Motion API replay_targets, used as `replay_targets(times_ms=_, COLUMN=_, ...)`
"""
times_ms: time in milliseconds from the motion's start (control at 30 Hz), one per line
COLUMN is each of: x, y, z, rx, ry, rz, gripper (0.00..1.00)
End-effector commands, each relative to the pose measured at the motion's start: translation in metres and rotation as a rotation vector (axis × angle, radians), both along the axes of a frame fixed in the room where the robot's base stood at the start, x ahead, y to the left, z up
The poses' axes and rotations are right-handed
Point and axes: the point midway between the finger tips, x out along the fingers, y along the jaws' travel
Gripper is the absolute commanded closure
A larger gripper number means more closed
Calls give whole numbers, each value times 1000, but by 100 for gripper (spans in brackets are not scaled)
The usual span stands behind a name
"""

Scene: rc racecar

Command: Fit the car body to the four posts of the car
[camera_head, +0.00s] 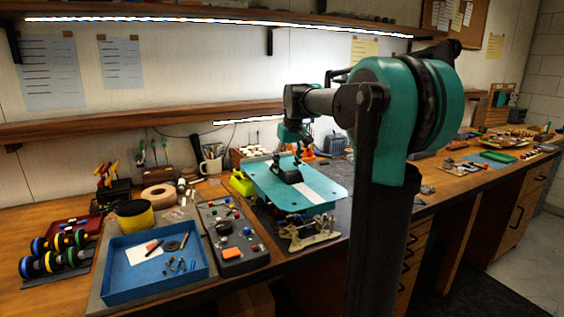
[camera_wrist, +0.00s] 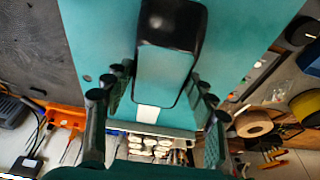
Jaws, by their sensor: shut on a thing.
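The car body (camera_head: 315,191) is a flat teal panel with a white stripe and a raised black cabin. My gripper (camera_head: 290,158) is above the panel and shut on the cabin. In the wrist view the fingers of my gripper (camera_wrist: 160,92) stand on both sides of the cabin (camera_wrist: 168,58). The panel is held above the car chassis (camera_head: 308,236), whose pale front part shows below the panel's near edge. The panel hides most of the chassis. I cannot see the posts, nor tell whether the panel touches them.
A blue tray (camera_head: 132,291) with small parts and a dark parts tray (camera_head: 236,258) lie left of the car. A yellow-green object (camera_head: 242,184) is close beside the panel's left end.

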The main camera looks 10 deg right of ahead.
Motion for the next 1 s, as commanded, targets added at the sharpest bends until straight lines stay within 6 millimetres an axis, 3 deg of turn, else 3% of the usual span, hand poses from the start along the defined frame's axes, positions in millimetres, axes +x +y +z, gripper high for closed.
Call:
replay_targets(times_ms=433, x=0, y=0, z=-4, rx=0, ry=-1, rz=0, gripper=72)
replay_targets(times_ms=1000, x=0, y=0, z=-49, rx=0, ry=-1, rz=0, gripper=72)
